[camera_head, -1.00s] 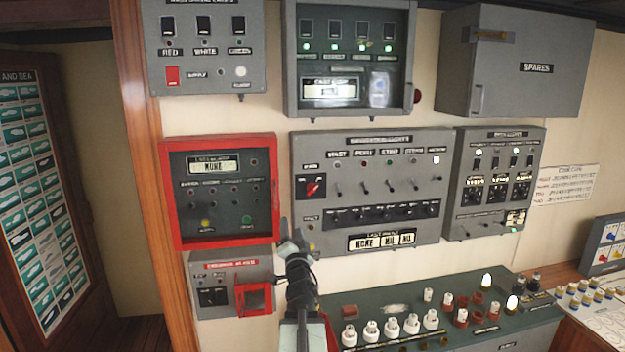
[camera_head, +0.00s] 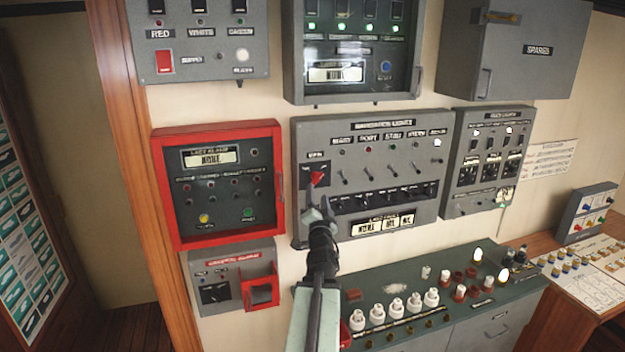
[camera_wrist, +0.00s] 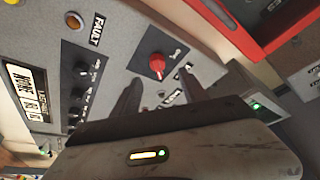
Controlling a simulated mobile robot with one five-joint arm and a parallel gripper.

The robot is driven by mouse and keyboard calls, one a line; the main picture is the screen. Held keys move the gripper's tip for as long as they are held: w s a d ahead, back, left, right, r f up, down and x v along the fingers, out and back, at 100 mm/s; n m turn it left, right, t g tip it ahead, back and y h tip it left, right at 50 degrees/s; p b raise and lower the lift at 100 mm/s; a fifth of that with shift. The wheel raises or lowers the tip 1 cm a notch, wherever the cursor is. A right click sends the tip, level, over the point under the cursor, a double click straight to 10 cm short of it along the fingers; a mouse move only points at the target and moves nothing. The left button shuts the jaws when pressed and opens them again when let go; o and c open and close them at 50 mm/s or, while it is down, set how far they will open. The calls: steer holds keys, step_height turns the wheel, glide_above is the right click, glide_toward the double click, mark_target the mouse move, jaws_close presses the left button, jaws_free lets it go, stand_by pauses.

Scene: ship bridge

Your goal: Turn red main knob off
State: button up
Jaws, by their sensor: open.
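The red main knob (camera_head: 317,178) sits on a black plate at the left end of the grey navigation lights panel (camera_head: 430,135). It also shows in the wrist view (camera_wrist: 157,64), with its plate around it. My gripper (camera_head: 316,212) is just below the knob in the head view. In the wrist view its two dark fingers (camera_wrist: 170,92) are spread apart with nothing between them. The knob lies beyond the fingertips, and I see no contact. In the head view the gripper hides the panel's lower left corner.
A red-framed alarm box (camera_head: 165,190) hangs left of the panel, with a small grey box (camera_head: 205,270) below it. A grey wall box (camera_head: 480,165) is on the right. A green console (camera_head: 430,325) with white and red fittings lies below.

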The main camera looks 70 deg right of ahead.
mark_target(319, 179)
steer(key=x, duration=0.2)
steer(key=p+x, duration=0.1)
steer(key=x, duration=0.2)
steer(key=p+x, duration=0.1)
steer(key=x, duration=0.2)
steer(key=shift+s+d, duration=0.1)
steer(key=shift+s, duration=0.35)
jaws_close()
